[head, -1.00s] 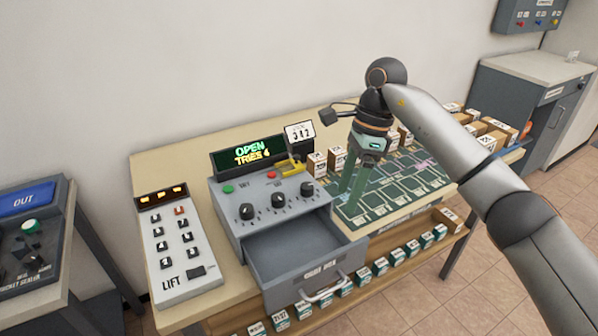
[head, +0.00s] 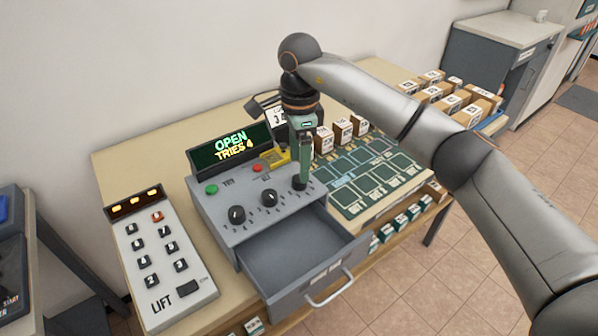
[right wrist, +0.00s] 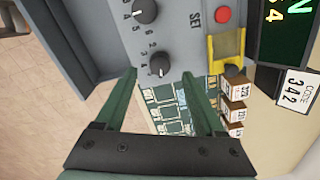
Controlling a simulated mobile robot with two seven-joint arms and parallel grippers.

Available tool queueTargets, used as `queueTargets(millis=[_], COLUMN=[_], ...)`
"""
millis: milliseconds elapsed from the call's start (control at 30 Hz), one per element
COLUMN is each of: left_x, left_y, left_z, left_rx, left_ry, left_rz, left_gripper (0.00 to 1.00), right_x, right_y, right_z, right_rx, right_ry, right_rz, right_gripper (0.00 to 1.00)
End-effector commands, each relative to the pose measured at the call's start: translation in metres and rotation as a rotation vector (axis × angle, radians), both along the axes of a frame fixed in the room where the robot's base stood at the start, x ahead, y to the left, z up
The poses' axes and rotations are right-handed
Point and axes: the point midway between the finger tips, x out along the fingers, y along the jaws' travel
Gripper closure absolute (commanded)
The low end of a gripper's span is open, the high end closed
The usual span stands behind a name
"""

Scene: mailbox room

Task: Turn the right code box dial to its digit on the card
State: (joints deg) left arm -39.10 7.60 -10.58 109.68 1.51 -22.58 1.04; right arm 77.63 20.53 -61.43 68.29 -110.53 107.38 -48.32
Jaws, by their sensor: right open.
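The grey code box (head: 222,235) stands on the table with its drawer (head: 305,262) pulled out. Its display (head: 230,145) reads OPEN, TRIES 4. The left dial (head: 237,214) and middle dial (head: 269,198) show clearly. The code card (right wrist: 294,90) reads 342 there. My left gripper is out of view.
A yellow piece (right wrist: 226,50) and the red button (right wrist: 223,14) sit on the box near the fingers. The lift panel (head: 165,265) stands to the left. Small cartons (head: 342,130) and a green sorting mat (head: 375,175) are to the right.

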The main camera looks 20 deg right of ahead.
Motion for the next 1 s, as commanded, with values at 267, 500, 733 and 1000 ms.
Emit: queueTargets(millis=[267, 500, 733, 1000], left_x=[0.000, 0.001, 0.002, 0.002], left_y=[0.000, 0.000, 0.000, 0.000], left_z=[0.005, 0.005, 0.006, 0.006], left_rx=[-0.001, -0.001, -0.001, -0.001], left_ry=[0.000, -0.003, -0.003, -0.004], left_rz=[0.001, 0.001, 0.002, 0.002], left_gripper=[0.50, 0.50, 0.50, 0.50], right_x=[0.000, 0.000, 0.000, 0.000], right_y=[0.000, 0.000, 0.000, 0.000], right_z=[-0.037, -0.043, -0.043, -0.043], right_rx=[0.000, 0.000, 0.000, 0.000], right_ry=[0.001, 0.000, 0.000, 0.000], right_rz=[0.000, 0.000, 0.000, 0.000], right_gripper=[0.29, 0.29, 0.39, 0.69])
